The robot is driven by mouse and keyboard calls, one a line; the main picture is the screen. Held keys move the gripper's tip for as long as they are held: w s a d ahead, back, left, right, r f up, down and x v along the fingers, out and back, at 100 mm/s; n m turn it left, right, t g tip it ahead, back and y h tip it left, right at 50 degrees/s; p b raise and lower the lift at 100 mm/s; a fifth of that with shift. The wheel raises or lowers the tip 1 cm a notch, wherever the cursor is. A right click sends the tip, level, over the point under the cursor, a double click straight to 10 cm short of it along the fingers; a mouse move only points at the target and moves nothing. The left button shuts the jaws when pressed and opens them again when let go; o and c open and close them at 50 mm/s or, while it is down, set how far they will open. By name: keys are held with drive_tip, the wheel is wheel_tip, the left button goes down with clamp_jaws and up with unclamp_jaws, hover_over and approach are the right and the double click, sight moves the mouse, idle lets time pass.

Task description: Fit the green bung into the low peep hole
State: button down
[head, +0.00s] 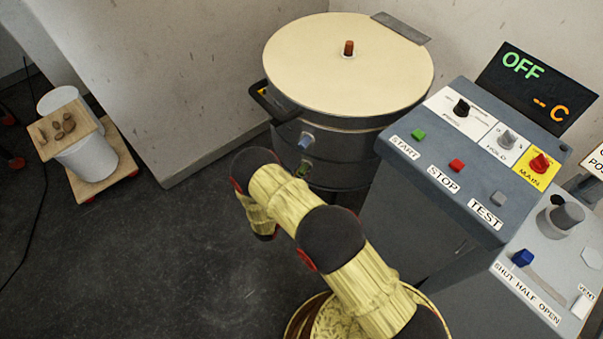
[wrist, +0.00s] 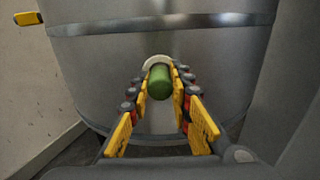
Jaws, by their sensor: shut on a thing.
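The green bung (wrist: 160,84) is between the fingers of my gripper (wrist: 162,76) in the wrist view, and the gripper is shut on it. The bung's far end lies against or inside the pale ring of the low peep hole (wrist: 156,61) on the kiln's metal wall. How deep it sits I cannot tell. In the head view the green bung (head: 302,170) shows low on the kiln's side, and my gripper is hidden behind my arm.
The round kiln (head: 350,80) has a cream lid with a brown plug (head: 349,47). A blue-grey bung (head: 305,141) sits above the green one. A control panel (head: 470,160) stands close at the right. A white bucket (head: 88,158) on a trolley is far left. The floor between is clear.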

drive_tip(key=shift+w+d, duration=0.1)
drive_tip(key=shift+w, duration=0.05)
drive_tip(key=c, duration=1.6)
unclamp_jaws()
drive_tip(key=shift+o, duration=0.3)
drive_tip(key=v, duration=1.2)
drive_tip(key=shift+f, duration=0.1)
